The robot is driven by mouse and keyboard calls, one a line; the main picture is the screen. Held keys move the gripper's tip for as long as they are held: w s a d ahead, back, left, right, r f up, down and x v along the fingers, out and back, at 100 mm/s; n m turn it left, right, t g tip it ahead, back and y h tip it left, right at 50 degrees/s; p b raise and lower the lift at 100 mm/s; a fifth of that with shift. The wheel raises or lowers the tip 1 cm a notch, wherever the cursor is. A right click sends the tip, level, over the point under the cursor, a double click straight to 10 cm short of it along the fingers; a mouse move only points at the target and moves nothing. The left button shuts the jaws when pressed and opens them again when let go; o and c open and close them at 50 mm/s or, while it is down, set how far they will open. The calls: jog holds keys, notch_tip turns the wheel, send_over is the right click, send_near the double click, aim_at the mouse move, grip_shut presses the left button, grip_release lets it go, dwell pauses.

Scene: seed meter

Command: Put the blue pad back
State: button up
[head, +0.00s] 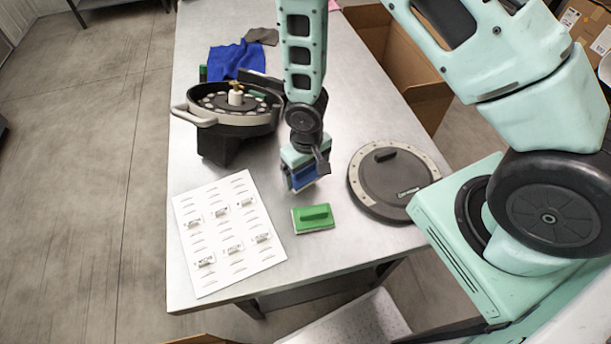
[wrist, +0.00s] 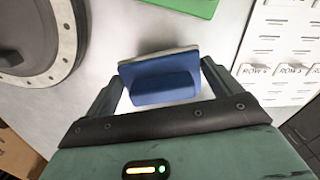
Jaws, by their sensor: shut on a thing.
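The blue pad (head: 303,178) is in my gripper (head: 306,165), which is shut on it above the table. In the wrist view the pad (wrist: 160,85) has a blue raised grip and a pale edge, and sits between the two fingers of my gripper (wrist: 162,82). A green pad (head: 313,218) with a raised grip lies on the table just below and in front of my gripper; its edge also shows in the wrist view (wrist: 185,6). I cannot tell how far the blue pad is above the table.
A dark seed meter housing (head: 206,146) with a handle stands at the left. A round dark lid (head: 390,192) lies at the right. A white card (head: 226,236) with row labels lies front left. A blue cloth (head: 236,60) lies behind. A cardboard box (head: 428,95) stands beside the table.

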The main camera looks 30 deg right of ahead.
jog(key=shift+f+p, duration=0.6)
jog(key=shift+f, duration=1.6)
jog(key=shift+c, duration=0.3)
jog(key=o, duration=0.7)
jog(key=shift+o, duration=0.2)
jog(key=shift+r, duration=0.1)
notch_tip(320, 180, up, 12)
jog(key=b, duration=0.3)
notch_tip(320, 180, up, 6)
jog(key=n, duration=0.1)
send_over(307, 174)
jog(key=s+a, duration=0.2)
jog(key=a, duration=0.1)
jog(key=s+a+r+n, duration=0.1)
jog(key=s+r+n, duration=0.1)
jog(key=s+r, duration=0.4)
jog(key=s+a+r+n, duration=0.2)
jog(key=s+r, duration=0.5)
jog(key=s, duration=0.2)
jog(key=shift+a+r+n+y, duration=0.25)
jog(key=shift+a+n+y, duration=0.05)
